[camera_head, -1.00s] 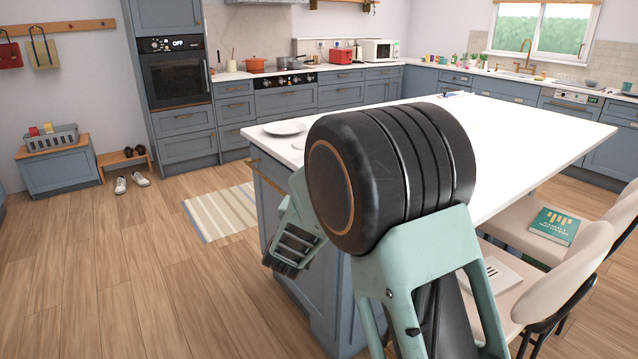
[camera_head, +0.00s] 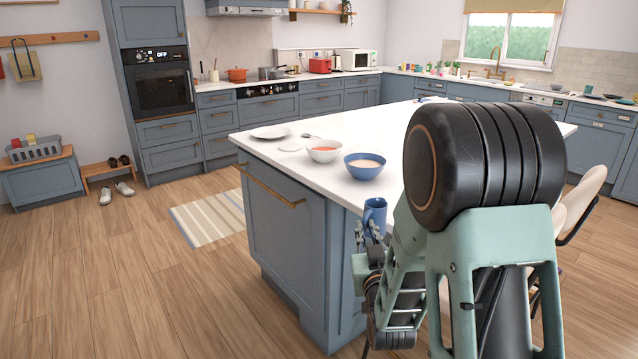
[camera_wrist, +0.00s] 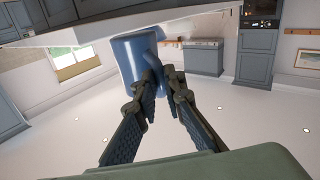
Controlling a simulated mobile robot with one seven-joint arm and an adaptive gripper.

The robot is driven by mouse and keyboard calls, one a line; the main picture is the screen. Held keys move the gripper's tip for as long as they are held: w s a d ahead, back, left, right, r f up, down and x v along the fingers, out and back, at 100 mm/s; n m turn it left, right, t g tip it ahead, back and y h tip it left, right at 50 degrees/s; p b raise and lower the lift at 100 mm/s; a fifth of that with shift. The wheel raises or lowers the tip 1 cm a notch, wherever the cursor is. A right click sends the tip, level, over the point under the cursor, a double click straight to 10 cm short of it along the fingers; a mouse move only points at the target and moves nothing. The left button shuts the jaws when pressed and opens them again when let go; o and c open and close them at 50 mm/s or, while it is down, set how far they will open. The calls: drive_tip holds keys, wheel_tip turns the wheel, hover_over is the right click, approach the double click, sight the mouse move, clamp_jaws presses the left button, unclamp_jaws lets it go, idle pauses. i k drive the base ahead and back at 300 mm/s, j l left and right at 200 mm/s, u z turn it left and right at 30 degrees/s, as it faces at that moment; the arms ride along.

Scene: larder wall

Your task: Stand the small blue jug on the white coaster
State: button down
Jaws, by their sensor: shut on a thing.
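The small blue jug (camera_head: 375,213) is in my gripper (camera_head: 367,243), just off the near corner of the white island, about level with its top edge. In the wrist view my gripper (camera_wrist: 160,76) is shut on the jug (camera_wrist: 128,55), its fingers at the handle side. A flat pale disc that looks like the white coaster (camera_head: 290,147) lies on the island top, left of the bowls and well away from the jug. Nothing stands on it. The jug's lower part is partly hidden by my fingers in the head view.
On the island top (camera_head: 330,195) are a white plate (camera_head: 270,132), a spoon (camera_head: 311,136), a white bowl with red contents (camera_head: 323,151) and a blue bowl (camera_head: 364,166). The bowls stand between jug and coaster. Chairs (camera_head: 580,205) are at the right.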

sight(287, 146)
drive_tip(key=i+j+z, duration=0.2)
drive_tip(key=j+z, duration=0.25)
drive_tip(key=j, duration=0.55)
drive_tip(key=j+z, duration=0.45)
drive_tip(key=j, duration=0.55)
